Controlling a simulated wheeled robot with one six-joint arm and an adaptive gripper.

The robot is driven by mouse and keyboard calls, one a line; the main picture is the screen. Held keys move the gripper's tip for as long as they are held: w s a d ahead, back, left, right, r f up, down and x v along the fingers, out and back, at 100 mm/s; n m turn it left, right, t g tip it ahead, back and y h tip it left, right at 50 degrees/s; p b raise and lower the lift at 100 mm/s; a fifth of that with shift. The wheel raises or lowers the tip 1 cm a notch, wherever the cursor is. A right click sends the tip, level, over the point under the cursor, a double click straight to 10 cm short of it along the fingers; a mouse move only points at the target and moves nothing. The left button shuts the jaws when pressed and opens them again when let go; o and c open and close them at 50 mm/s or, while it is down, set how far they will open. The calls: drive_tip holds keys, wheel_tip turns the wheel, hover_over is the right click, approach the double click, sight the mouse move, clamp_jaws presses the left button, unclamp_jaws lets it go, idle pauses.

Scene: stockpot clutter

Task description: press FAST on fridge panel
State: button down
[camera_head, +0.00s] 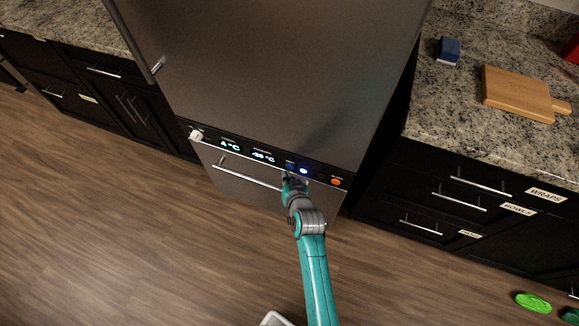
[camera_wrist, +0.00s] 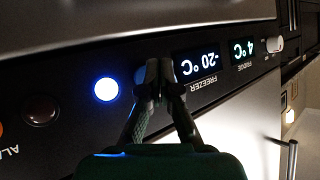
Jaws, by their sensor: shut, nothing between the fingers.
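The fridge's black control panel (camera_head: 212,140) runs across the steel front. It also shows upside down in the wrist view (camera_wrist: 215,90), with a FREEZER display (camera_wrist: 199,63) and a FRIDGE display (camera_wrist: 243,49). A button glowing blue-white (camera_wrist: 106,89) sits to the left of my fingertips; it also shows in the head view (camera_head: 303,171). My gripper (camera_wrist: 160,72) is shut and empty, its tips at the panel between that lit button and the FREEZER display. It shows in the head view (camera_head: 290,178). The tips hide the panel spot behind them. I cannot read a FAST label or tell contact.
A dark button (camera_wrist: 41,110) and an orange button (camera_head: 336,182) lie beyond the lit one. A white knob (camera_head: 196,135) is at the panel's other end. A drawer handle (camera_head: 246,174) sticks out below. The counter at right holds a cutting board (camera_head: 520,93).

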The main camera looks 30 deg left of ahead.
drive_tip(key=shift+s+d, duration=0.2)
drive_tip(key=shift+s, duration=0.6)
drive_tip(key=shift+s+d, duration=0.15)
drive_tip(key=shift+s, duration=0.7)
drive_tip(key=shift+s+d, duration=0.2)
drive_tip(key=shift+s, duration=0.6)
drive_tip(key=shift+d, duration=0.1)
drive_tip(key=s+d+r+m+t+h, duration=0.15)
drive_tip(key=s+d, duration=0.35)
drive_tip(key=d, duration=0.9)
drive_tip(key=s+d+m+t+h, duration=0.25)
drive_tip(key=s+d, duration=0.25)
drive_tip(key=d, duration=0.9)
drive_tip(key=s+d+r+m+t+h, duration=0.1)
drive_tip(key=s+d+r+h, duration=0.1)
drive_tip(key=s+d+r, duration=0.5)
drive_tip(key=s+d+r+m+t+h, duration=0.2)
drive_tip(key=s+d+r+h, duration=0.1)
drive_tip(key=s+d+r, duration=0.5)
drive_tip(key=s+r, duration=0.3)
drive_tip(key=r, duration=0.2)
drive_tip(key=shift+s+d+r+m+h, duration=0.2)
drive_tip(key=shift+s+d+m+h, duration=0.1)
